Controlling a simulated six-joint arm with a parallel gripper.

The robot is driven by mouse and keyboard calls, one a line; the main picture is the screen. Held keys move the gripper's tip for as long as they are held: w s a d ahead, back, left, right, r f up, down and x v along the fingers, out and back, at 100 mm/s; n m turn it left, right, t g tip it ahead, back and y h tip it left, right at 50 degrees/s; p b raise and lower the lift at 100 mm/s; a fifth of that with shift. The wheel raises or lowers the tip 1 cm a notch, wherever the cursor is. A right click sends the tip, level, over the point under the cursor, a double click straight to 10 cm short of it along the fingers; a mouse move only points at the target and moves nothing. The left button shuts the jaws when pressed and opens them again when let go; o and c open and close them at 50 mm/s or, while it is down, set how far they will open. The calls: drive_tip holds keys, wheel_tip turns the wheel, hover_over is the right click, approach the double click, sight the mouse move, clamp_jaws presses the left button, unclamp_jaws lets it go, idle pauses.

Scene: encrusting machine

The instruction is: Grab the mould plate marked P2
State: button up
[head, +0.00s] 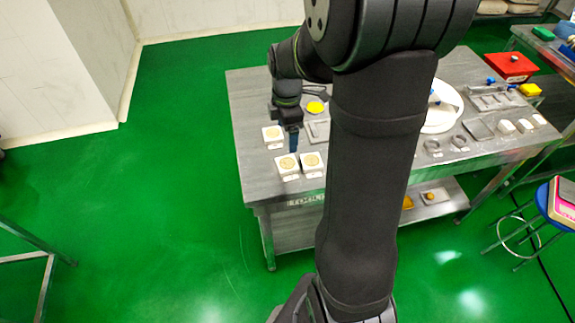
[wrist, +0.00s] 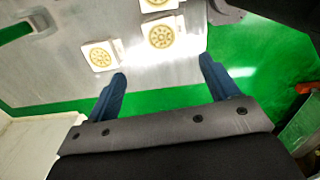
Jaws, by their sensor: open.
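Three white square mould plates with round tan patterns lie on the steel table. In the head view, one plate (head: 287,163) and another plate (head: 311,161) sit side by side near the front edge, and a third plate (head: 272,133) lies farther back. Small tags lie by them, but I cannot read which is P2. My gripper (head: 293,143) points down above the table just behind the front pair. In the wrist view my gripper (wrist: 163,70) is open and empty, with blue fingers. A plate (wrist: 160,35), a left plate (wrist: 100,56) and a cut-off top plate (wrist: 157,5) lie beyond the fingertips.
The steel table (head: 250,100) has a yellow disc (head: 315,107) and a white round machine part (head: 443,108) on it. White blocks (head: 506,127) and grey rings lie to the right. A red box (head: 511,66) stands at the far right. My arm hides the table's middle.

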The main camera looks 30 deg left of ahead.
sight(287, 163)
wheel_tip(287, 163, down, 12)
drive_tip(key=shift+s+f, duration=0.15)
drive_tip(key=shift+f, duration=0.1)
idle(0.3)
drive_tip(key=c, duration=1.1)
drive_tip(key=shift+r, duration=0.15)
